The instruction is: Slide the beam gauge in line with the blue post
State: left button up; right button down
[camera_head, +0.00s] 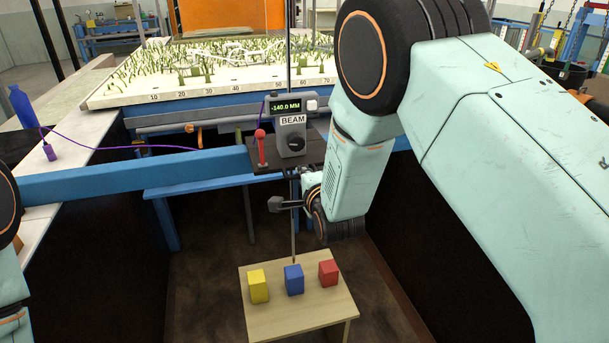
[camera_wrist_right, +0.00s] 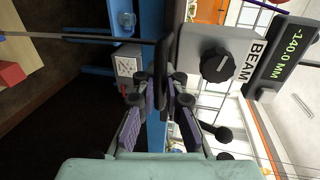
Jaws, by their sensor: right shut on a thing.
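The beam gauge (camera_head: 292,135) is a grey box marked BEAM, with a black knob and a display reading -140.0 MM. It sits on a dark carriage on the blue beam (camera_head: 130,177); the gauge also shows in the right wrist view (camera_wrist_right: 225,62). A thin rod (camera_head: 293,225) hangs below it, its tip looking close behind the blue post (camera_head: 294,280), a short block between a yellow post (camera_head: 258,286) and a red post (camera_head: 328,273). My right gripper (camera_head: 296,204) is below the carriage; the wrist view shows its fingers (camera_wrist_right: 166,98) shut on a dark handle (camera_wrist_right: 163,55). My left gripper is out of view.
The posts stand on a small wooden table (camera_head: 305,318) on the flume floor. A red-knobbed lever (camera_head: 261,148) stands left of the gauge. A planted model bed (camera_head: 215,75) with a number scale lies behind. A blue bottle (camera_head: 23,105) stands at the left.

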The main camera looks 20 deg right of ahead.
jog(key=shift+s+a+f, duration=0.1)
jog(key=shift+s+f, duration=0.1)
jog(key=shift+f, duration=0.1)
jog(key=c, duration=1.8)
grip_release()
jog(key=o, duration=0.4)
jog(key=shift+s+r, duration=0.15)
jog(key=shift+r, duration=0.2)
jog(key=shift+c, duration=0.2)
jog(key=shift+w, duration=0.2)
jog(key=shift+f, duration=0.1)
jog(key=v, duration=1.2)
